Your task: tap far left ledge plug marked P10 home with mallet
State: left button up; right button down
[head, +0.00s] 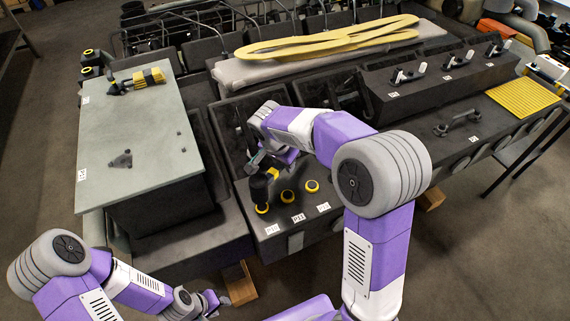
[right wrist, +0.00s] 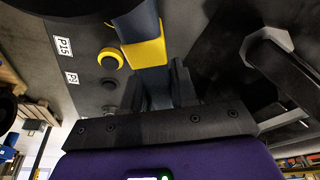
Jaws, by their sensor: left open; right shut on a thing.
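Three dark plugs with yellow rings sit in a row on the front ledge (head: 300,222). The far left plug (head: 262,208) is partly covered by the black mallet head (head: 259,187). The head is just above it or touching it; I cannot tell which. The label (head: 272,229) in front is too small to read surely. My right gripper (head: 262,161) is shut on the mallet handle, whose yellow band (right wrist: 147,52) shows in the right wrist view. My left gripper (head: 212,302) is open and empty, low at the front, away from the ledge.
The middle plug (head: 287,196) and right plug (head: 312,186) stand close beside the mallet. A grey-green board (head: 140,140) with a black-and-yellow tool (head: 140,80) lies left. A wooden block (head: 240,284) is on the floor near my left gripper.

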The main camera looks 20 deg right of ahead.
aim_at(286, 179)
jog(key=shift+r, duration=0.1)
jog(key=shift+d, duration=0.1)
dwell(0.4)
notch_tip(286, 179, down, 7)
jog(key=b, duration=0.6)
jog(key=shift+r, duration=0.1)
jog(key=shift+r+p, duration=0.4)
jog(key=shift+p, duration=0.05)
notch_tip(286, 179, up, 7)
jog(key=p, duration=0.5)
jog(key=shift+r, duration=0.2)
jog(key=shift+f, duration=0.1)
